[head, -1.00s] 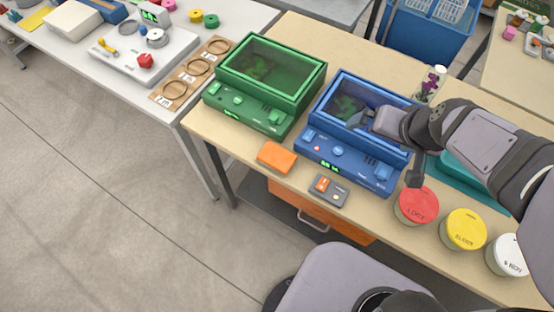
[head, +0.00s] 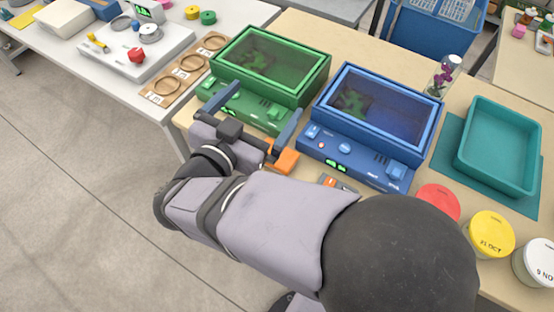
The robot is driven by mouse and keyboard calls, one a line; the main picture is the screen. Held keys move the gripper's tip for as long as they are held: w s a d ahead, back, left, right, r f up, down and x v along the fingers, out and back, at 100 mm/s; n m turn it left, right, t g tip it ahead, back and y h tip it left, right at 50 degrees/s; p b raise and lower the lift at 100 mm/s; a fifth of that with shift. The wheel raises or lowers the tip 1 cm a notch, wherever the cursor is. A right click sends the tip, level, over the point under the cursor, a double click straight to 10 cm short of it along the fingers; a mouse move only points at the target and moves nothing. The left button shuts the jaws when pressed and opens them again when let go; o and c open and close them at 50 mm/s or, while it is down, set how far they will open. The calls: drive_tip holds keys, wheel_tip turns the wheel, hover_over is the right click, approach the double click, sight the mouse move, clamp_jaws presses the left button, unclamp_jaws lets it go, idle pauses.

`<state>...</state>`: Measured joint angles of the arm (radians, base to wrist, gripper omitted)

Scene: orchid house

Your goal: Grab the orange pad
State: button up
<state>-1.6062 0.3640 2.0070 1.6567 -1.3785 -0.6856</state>
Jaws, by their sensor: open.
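The orange pad (head: 286,160) lies on the beige table in front of the gap between the green device and the blue device. My gripper and wrist hide much of it. My gripper (head: 267,99) is open, its two blue-grey fingers spread wide and pointing toward the green device (head: 300,95). Its left finger overlaps the device's front panel in the picture, and its right finger passes beside the pad. I see nothing held between the fingers. Whether the gripper touches the pad or the device cannot be told.
The blue device (head: 388,167) stands right of the green one. A small grey remote (head: 340,184) is partly hidden by my arm. Red (head: 438,200), yellow (head: 478,234) and white (head: 536,258) lidded tubs line the front right. A teal tray (head: 497,190) stands behind them.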

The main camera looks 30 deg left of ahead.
drive_tip(key=s+d+f+h, duration=0.1)
drive_tip(key=s+d, duration=0.1)
drive_tip(key=s, duration=0.3)
wheel_tip(320, 180, down, 18)
drive_tip(key=f, duration=0.1)
drive_tip(key=shift+h, duration=0.3)
drive_tip(key=shift+w+d+p, duration=0.1)
drive_tip(key=shift+w+p, duration=0.9)
drive_tip(key=shift+w, duration=2.1)
drive_tip(key=shift+w+f, duration=0.25)
drive_tip(key=shift+w, duration=0.35)
drive_tip(key=c, duration=1.2)
